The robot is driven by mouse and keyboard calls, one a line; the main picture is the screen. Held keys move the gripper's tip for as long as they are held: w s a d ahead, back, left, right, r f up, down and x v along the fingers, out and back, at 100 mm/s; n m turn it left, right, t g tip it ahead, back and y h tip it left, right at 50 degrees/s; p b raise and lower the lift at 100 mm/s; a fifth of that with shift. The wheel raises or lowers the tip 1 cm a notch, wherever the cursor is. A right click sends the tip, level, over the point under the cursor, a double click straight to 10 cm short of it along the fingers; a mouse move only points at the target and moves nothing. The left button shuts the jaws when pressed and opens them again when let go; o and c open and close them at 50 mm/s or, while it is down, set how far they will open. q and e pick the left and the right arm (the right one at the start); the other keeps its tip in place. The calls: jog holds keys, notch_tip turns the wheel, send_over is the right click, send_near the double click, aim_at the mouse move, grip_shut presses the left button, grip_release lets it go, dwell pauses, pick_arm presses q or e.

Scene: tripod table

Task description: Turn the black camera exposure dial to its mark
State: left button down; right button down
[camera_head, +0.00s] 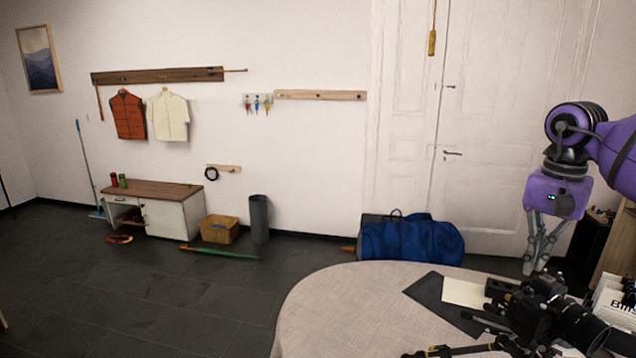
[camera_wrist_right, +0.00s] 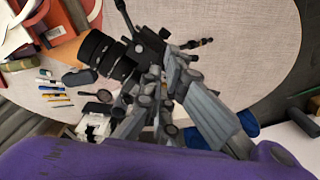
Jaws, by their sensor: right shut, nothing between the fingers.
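The black camera (camera_head: 545,288) with its large lens (camera_head: 585,328) sits at the right end of the round table in the head view. In the right wrist view the camera body (camera_wrist_right: 150,42) and its ribbed lens (camera_wrist_right: 104,55) show at upper left. I cannot make out the exposure dial or its mark. My right gripper (camera_head: 534,268) points down just above and behind the camera, shut and empty. Its grey fingers (camera_wrist_right: 160,80) overlap the camera in the wrist view, so I cannot tell whether they touch it. My left gripper is not in view.
The table (camera_head: 330,310) has a pale cloth, clear on its left side. A dark mat (camera_head: 440,300) and a cream card (camera_head: 464,293) lie left of the camera. A white box (camera_head: 615,300) stands close on its right. A blue bag (camera_head: 410,240) lies on the floor behind.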

jog(key=shift+f+n, duration=0.3)
jog(key=shift+n, duration=0.1)
jog(key=b, duration=0.1)
send_over(523, 300)
notch_tip(523, 300, down, 4)
jog(key=shift+f, duration=0.85)
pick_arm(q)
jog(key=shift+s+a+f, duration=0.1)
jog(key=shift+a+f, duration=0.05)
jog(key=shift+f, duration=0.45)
pick_arm(e)
jog(key=shift+a+f, duration=0.1)
jog(key=shift+f, duration=0.25)
